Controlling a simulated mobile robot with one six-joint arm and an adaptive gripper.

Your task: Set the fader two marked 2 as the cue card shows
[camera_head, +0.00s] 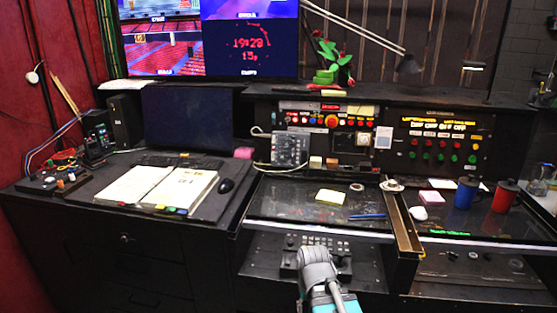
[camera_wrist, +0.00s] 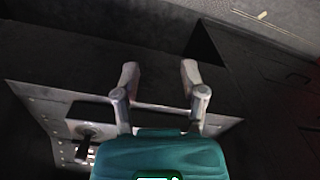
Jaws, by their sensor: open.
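I cannot make out the fader marked 2 or any number by it in either view. A white card (camera_head: 383,138) stands against the middle console; I cannot read it or tell whether it is the cue card. In the wrist view my gripper (camera_wrist: 159,75) is open, with its two grey fingers apart and nothing between them. A grey metal panel (camera_wrist: 45,97) with a dark knobbed lever (camera_wrist: 88,131) lies at lower left, partly hidden behind the teal gripper body. In the head view my arm covers part of a low keypad panel (camera_head: 341,245), and the fingers are not clearly visible.
Consoles with coloured buttons (camera_head: 440,150) stand at the back. A small grey box (camera_head: 290,148) leans at the middle console's left.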

